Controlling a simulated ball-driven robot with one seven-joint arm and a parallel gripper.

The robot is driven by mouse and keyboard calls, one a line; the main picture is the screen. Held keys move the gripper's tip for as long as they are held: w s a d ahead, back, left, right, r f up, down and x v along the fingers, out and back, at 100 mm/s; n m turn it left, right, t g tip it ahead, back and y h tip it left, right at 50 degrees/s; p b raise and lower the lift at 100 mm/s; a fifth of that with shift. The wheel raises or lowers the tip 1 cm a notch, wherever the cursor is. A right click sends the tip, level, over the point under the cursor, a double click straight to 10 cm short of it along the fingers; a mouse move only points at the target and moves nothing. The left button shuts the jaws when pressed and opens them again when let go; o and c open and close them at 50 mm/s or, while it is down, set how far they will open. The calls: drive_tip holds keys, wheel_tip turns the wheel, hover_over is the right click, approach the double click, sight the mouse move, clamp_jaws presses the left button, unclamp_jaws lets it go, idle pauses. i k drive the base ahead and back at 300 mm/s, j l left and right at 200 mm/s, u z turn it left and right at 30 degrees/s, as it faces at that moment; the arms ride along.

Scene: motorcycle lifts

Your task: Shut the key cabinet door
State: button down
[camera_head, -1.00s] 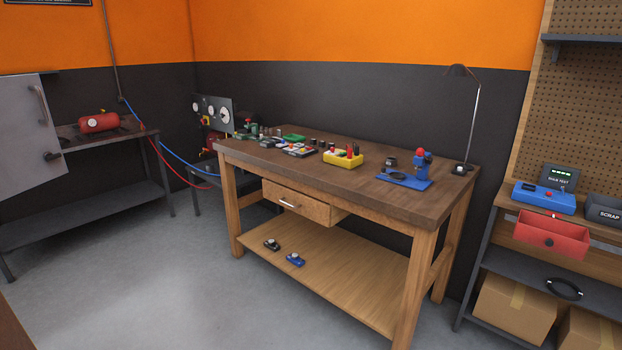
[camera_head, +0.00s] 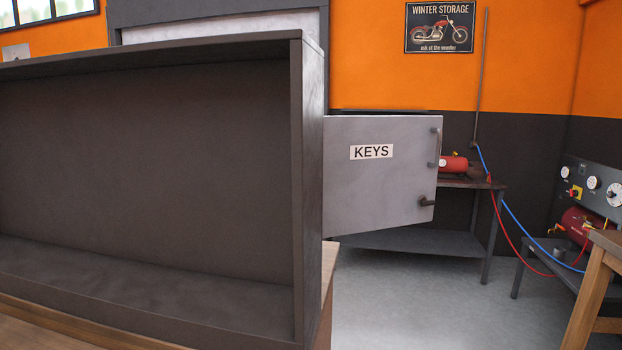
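The key cabinet door (camera_head: 375,195) is a light grey panel with a "KEYS" label, in the right half of the head view. It stands open, swung out to the right of the dark, empty cabinet box (camera_head: 298,190). A bar handle (camera_head: 436,148) is near the door's upper right edge. A dark latch knob (camera_head: 427,202) is below it. The cabinet's open front faces me and fills the left half of the view. My gripper is not in view.
The cabinet rests on a wooden top (camera_head: 328,270). Behind the door is a dark metal bench (camera_head: 440,242) with a red tank (camera_head: 453,164). Red and blue hoses run right to a gauge panel (camera_head: 595,190). Grey floor (camera_head: 420,300) is clear at the lower middle.

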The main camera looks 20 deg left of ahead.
sight(376, 168)
drive_tip(key=i+l+u, duration=0.3)
drive_tip(key=l+u, duration=0.3)
drive_tip(key=l, duration=0.15)
drive_tip(key=i+l+u, duration=0.25)
drive_tip(key=l, duration=0.15)
drive_tip(key=k, duration=0.1)
